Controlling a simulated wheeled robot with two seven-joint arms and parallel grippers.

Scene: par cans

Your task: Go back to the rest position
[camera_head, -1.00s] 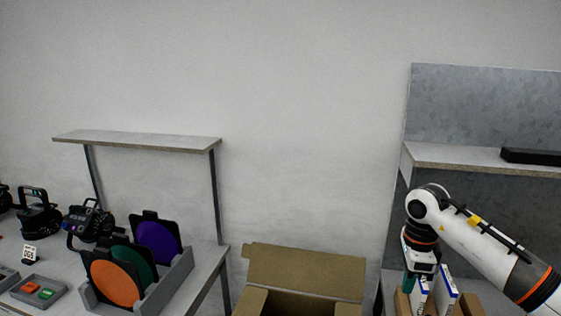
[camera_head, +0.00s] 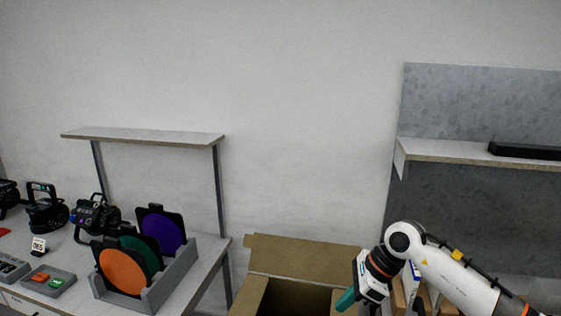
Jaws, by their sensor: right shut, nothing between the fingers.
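My right gripper (camera_head: 347,299) shows at the lower right of the head view, with teal fingers that are shut and empty. It hangs tilted down to the left, in front of the right part of the open cardboard box (camera_head: 305,257). I cannot tell how far it is from the box. The white right arm comes in from the lower right. My left gripper is not in view.
At left, a table holds a grey rack (camera_head: 181,273) with orange, green and purple filter discs, several black par cans (camera_head: 46,212) and a button box (camera_head: 48,280). Partly hidden cartons (camera_head: 398,295) stand behind my right arm. A shelf (camera_head: 450,152) carries a black bar.

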